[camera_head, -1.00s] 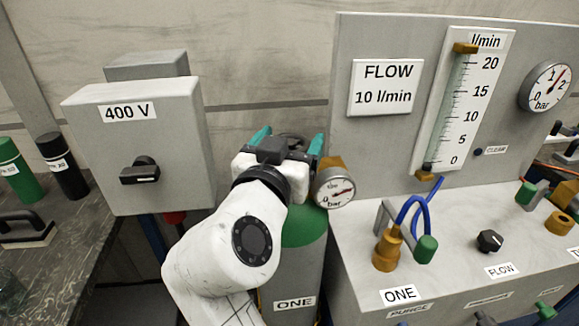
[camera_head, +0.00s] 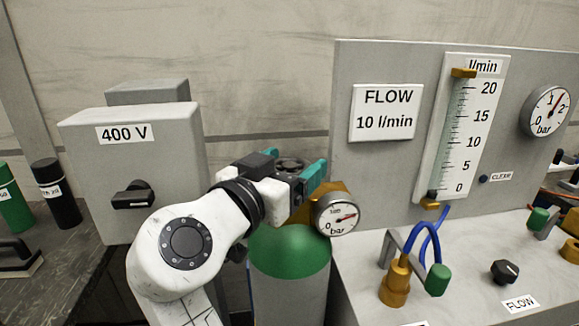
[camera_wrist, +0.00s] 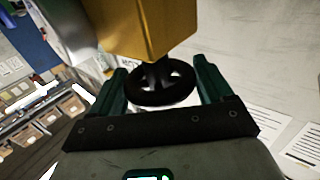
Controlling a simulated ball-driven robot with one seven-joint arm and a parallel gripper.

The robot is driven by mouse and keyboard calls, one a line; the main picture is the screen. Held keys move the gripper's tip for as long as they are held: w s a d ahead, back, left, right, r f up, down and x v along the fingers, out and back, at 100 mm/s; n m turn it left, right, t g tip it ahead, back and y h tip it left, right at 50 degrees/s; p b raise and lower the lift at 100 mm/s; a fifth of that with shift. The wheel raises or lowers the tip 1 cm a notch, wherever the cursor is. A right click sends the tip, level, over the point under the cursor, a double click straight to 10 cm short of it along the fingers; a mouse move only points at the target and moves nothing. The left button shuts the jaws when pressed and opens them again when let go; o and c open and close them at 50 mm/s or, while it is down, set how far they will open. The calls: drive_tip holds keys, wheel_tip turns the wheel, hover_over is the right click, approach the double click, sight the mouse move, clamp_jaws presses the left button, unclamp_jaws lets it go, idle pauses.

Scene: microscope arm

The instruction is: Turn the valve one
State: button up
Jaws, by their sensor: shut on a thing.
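The valve's dark handwheel (camera_head: 290,163) sits on top of the green-shouldered gas cylinder (camera_head: 290,252), by a brass body (camera_head: 330,190) and a round bar gauge (camera_head: 336,214). My gripper (camera_head: 297,166) reaches in from the left, its teal fingers on either side of the handwheel, shut on it. In the wrist view the spoked black wheel (camera_wrist: 162,85) lies between the fingers (camera_wrist: 165,90), with the brass body (camera_wrist: 140,28) beyond. The gauge's red needle points right. The wheel's far side is partly hidden by the gripper in the head view.
A grey 400 V box (camera_head: 130,165) with a black knob stands left of my arm. The flow panel (camera_head: 400,170) and the bench (camera_head: 460,270) with hoses and a FLOW knob (camera_head: 505,271) stand close on the right.

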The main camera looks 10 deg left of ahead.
drive_tip(key=o, duration=1)
drive_tip(key=shift+c, duration=0.2)
drive_tip(key=v, duration=1)
drive_tip(key=shift+s+a+b, duration=0.2)
drive_tip(key=shift+s+b, duration=0.15)
drive_tip(key=shift+f, duration=0.1)
